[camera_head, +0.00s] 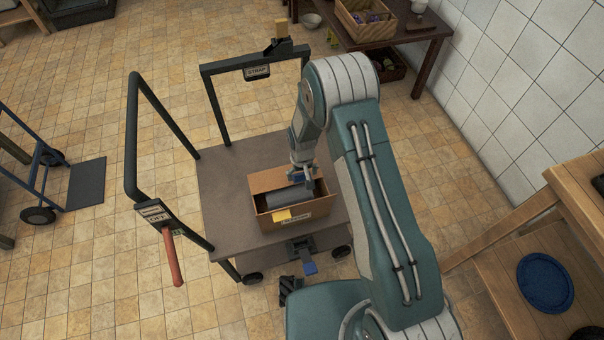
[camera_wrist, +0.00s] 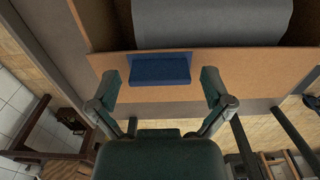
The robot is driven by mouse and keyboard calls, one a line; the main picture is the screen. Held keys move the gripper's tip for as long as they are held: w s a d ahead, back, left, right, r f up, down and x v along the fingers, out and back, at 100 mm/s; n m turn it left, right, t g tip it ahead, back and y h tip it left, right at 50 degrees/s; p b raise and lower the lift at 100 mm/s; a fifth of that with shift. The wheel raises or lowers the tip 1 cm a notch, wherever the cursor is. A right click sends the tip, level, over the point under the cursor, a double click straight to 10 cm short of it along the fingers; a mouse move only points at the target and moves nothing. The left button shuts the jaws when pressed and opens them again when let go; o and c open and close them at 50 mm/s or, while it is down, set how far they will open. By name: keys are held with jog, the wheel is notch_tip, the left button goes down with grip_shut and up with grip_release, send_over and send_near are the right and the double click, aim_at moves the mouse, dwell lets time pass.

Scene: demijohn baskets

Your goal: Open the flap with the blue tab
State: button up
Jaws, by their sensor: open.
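A cardboard box (camera_head: 318,209) holds a dark grey roll (camera_head: 286,196), which also shows at the top of the wrist view (camera_wrist: 212,22). The blue tab (camera_wrist: 160,69) sits on a brown flap (camera_wrist: 255,62) along the box's edge. The tab shows small beneath my gripper in the camera_head view. My gripper (camera_wrist: 160,86) is open, with one finger on each side of the tab and nothing clamped. I cannot tell how far the fingers are above the tab. A yellow tab (camera_head: 283,215) is on the box's near side.
The box stands on a grey cart (camera_head: 228,180) with dark upright frames (camera_head: 158,115) and a red handle (camera_head: 172,258). A wooden shelf (camera_head: 520,250) stands right.

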jog(key=c, duration=1.2)
jog(key=shift+c, duration=0.2)
